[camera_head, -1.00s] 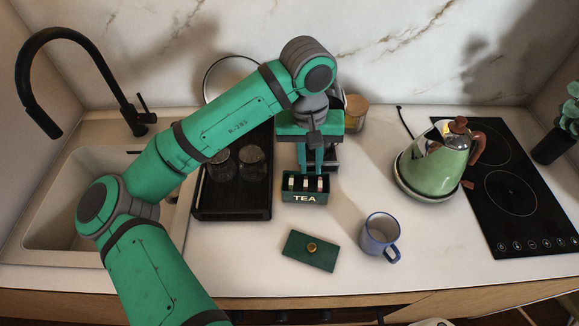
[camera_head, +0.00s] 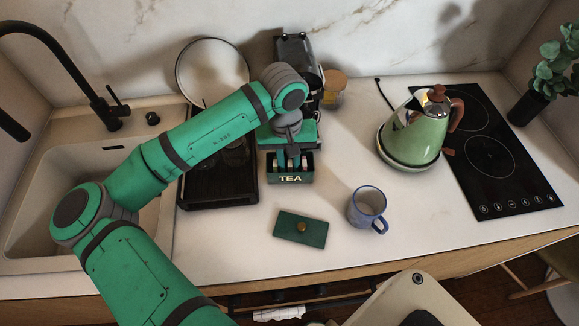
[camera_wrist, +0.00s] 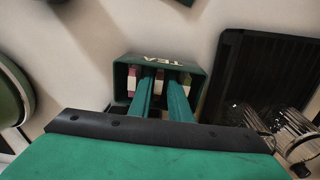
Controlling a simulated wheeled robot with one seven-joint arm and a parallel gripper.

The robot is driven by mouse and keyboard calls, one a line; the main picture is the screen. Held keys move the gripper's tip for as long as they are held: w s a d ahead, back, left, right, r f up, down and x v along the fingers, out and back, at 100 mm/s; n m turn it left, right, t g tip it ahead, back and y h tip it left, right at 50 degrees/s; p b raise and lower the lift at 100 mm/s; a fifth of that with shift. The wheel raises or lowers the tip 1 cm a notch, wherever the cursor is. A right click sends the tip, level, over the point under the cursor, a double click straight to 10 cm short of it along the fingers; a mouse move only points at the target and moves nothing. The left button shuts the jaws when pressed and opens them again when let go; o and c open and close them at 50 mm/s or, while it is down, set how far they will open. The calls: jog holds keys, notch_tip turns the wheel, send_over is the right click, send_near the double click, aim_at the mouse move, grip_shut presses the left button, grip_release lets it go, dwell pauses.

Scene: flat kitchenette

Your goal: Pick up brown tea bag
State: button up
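The dark green TEA box (camera_head: 291,179) stands on the counter and holds upright tea bags in a row. The wrist view shows its open top (camera_wrist: 190,67) with a middle bag (camera_wrist: 159,77) that looks brownish, a left bag (camera_wrist: 133,81) and a right bag (camera_wrist: 185,80). My gripper (camera_wrist: 161,88) points down into the box, one finger on each side of the middle bag. The fingers look apart, with no clear contact on the bag. In the head view my gripper (camera_head: 293,162) hides most of the bags.
A green lid (camera_head: 300,229) with a brass knob lies in front of the box. A blue-rimmed mug (camera_head: 367,208) stands to its right. A black rack (camera_head: 219,187) with glasses is close on the left. A green kettle (camera_head: 413,130) stands farther right.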

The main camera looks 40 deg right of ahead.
jog(key=shift+f, duration=0.35)
jog(key=shift+c, duration=0.3)
grip_shut()
jog(key=shift+r, duration=0.1)
